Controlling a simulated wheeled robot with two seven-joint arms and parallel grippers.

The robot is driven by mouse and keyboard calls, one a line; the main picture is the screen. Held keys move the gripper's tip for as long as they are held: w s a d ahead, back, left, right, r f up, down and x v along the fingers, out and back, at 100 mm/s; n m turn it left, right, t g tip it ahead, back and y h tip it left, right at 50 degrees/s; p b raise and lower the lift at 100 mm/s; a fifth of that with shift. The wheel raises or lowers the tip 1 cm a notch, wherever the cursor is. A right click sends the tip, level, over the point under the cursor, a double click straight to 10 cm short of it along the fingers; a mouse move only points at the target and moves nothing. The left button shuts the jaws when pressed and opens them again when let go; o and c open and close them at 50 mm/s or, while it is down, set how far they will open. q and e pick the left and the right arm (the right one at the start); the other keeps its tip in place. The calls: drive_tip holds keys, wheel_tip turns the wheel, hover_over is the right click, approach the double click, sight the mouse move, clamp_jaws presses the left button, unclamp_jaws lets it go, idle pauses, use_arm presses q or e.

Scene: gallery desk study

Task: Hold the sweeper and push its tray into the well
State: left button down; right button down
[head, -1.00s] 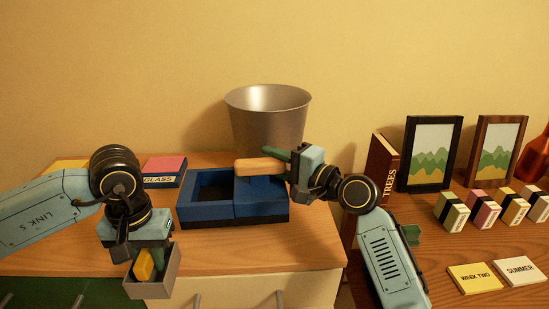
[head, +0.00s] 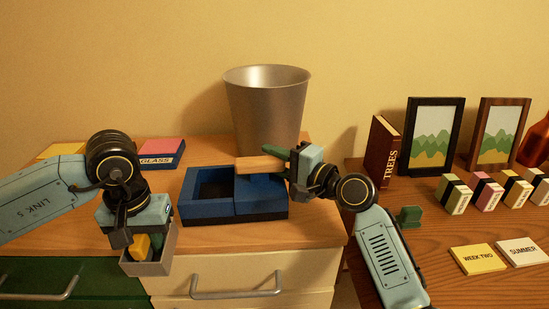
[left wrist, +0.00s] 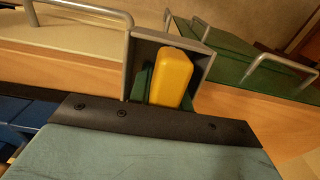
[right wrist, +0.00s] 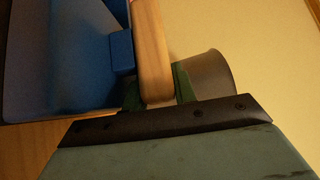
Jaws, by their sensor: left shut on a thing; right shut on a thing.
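The sweeper (head: 262,203) is a blue box body with a wooden handle (head: 258,164). Its open, dark well (head: 213,187) is on the left; it appears low over or on the wooden desktop. My right gripper (head: 297,160) is shut on the handle, also seen in the right wrist view (right wrist: 150,60). The tray (head: 158,262) is a small grey box with a yellow grip (head: 139,245). My left gripper (head: 150,240) is shut on that grip, in front of the desk edge and apart from the sweeper. The grip and tray wall (left wrist: 139,70) show in the left wrist view.
A metal bin (head: 265,105) stands behind the sweeper. The GLASS box (head: 162,150) lies at the back left. A brown TREES book (head: 384,150) and picture frames stand right.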

drive_tip(key=shift+s+f+b, duration=0.15)
drive_tip(key=shift+f+b, duration=0.4)
drive_tip(key=shift+f, duration=0.05)
idle(0.6)
drive_tip(key=c, duration=1.4)
unclamp_jaws()
drive_tip(key=shift+f, duration=0.1)
drive_tip(key=shift+o, duration=0.2)
drive_tip(key=c, duration=0.7)
